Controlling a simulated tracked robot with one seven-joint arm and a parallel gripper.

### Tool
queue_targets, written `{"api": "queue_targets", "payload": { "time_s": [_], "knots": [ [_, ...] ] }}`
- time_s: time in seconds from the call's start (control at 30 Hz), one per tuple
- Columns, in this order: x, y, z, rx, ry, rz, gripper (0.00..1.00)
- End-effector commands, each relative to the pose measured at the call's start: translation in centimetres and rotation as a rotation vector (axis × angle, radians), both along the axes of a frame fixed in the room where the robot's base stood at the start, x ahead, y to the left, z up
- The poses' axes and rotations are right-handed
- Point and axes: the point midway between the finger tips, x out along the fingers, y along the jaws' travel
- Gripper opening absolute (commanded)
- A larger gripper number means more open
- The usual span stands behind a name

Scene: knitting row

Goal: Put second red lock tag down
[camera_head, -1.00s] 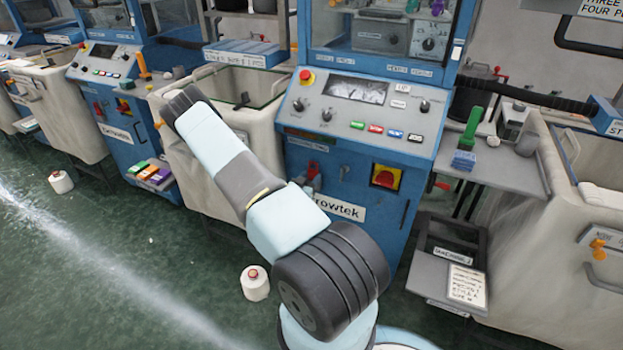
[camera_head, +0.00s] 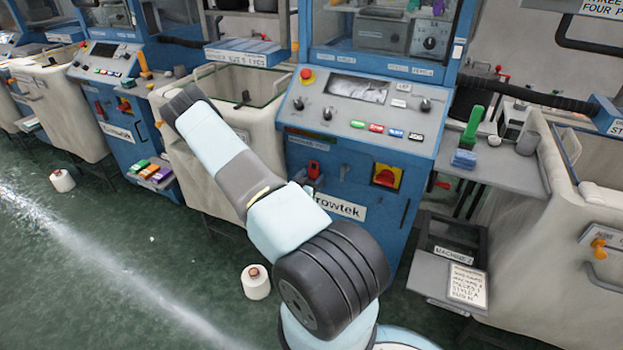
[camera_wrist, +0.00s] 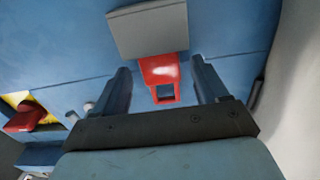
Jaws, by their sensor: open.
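A red tag (camera_wrist: 159,75) with a square opening shows in the wrist view, against the blue machine front. Its far end meets a grey plate (camera_wrist: 148,30). My gripper (camera_wrist: 165,88) is open, with one dark finger on each side of the tag and a visible gap to both. In the head view a small red piece (camera_head: 314,169) on the blue front, left of the yellow-and-red switch (camera_head: 386,176), appears to be this tag.
The switch also shows at left in the wrist view (camera_wrist: 24,117). The sloped control panel (camera_head: 360,113) is above the tag. A grey side shelf (camera_head: 505,165) holds green and blue items. A white cone (camera_head: 256,284) stands on the floor.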

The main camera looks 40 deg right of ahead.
Motion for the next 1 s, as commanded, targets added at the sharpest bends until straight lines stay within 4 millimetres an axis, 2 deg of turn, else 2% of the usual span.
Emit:
{"api": "queue_targets", "payload": {
  "time_s": [0.4,0.6,0.8,1.0],
  "knots": [
    [-2.8,6.9,-0.1,0.001,0.003,0.003,0.73],
    [-4.0,9.5,-0.1,0.001,0.003,0.001,0.73],
    [-4.5,10.6,-0.1,0.001,0.001,0.000,0.73],
    [-4.5,10.7,-0.1,0.001,0.001,-0.001,0.73]
  ]
}}
